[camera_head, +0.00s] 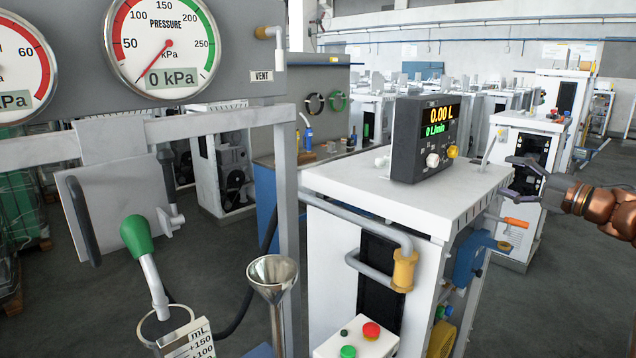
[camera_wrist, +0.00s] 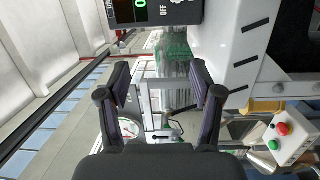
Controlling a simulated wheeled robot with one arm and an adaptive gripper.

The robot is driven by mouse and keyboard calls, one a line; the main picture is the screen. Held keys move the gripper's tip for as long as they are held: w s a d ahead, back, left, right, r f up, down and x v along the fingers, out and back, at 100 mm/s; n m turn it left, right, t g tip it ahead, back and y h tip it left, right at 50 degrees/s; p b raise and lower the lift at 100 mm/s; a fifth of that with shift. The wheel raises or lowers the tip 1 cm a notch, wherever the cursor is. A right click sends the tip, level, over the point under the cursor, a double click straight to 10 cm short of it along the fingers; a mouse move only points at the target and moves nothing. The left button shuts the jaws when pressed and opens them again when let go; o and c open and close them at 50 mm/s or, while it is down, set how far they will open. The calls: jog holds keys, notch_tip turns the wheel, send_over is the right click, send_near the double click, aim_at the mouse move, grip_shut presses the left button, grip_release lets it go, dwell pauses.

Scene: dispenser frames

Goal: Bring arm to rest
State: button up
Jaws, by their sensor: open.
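My gripper (camera_head: 509,178) is at the right of the head view, beside the right side of the white dispenser cabinet (camera_head: 385,198). Its fingers are spread apart with nothing between them. My copper-coloured arm comes in from the right edge. In the wrist view, my gripper (camera_wrist: 160,88) shows two dark fingers apart, with an empty gap. The black display unit (camera_head: 422,140) on the cabinet top reads 0.00 L. In the wrist view the display unit (camera_wrist: 155,12) is at the top edge.
A pressure gauge (camera_head: 160,45) reads 0 kPa. An orange-handled part (camera_head: 515,223) sticks out below my gripper. Red and green buttons (camera_head: 371,331) are at the front.

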jog(key=w+d+r+m+t+h, duration=0.35)
jog(key=r+m+h, duration=0.25)
jog(key=m+h, duration=0.6)
jog(key=s+a+f+m+g+h, duration=0.25)
jog(key=s+f+m+g, duration=0.3)
jog(key=s+f, duration=0.35)
jog(key=s+a+f+m+g+h, duration=0.2)
jog(key=s+a+f+m+g, duration=0.3)
jog(key=s+f, duration=0.4)
jog(key=s+a+f+g+y, duration=0.2)
jog(key=s+a+f, duration=0.3)
jog(key=s, duration=0.5)
jog(key=s+a+f+m+g+y, duration=0.1)
jog(key=s+a+f+g, duration=0.3)
jog(key=s+a, duration=0.4)
jog(key=s+a+f+m+g+y, duration=0.1)
jog(key=s+a+f, duration=0.5)
jog(key=s, duration=0.8)
jog(key=a+g+y+p, duration=0.1)
jog(key=g, duration=0.1)
jog(key=shift+a+g+y, duration=0.15)
jog(key=shift+g+y, duration=0.15)
jog(key=shift+y, duration=0.05)
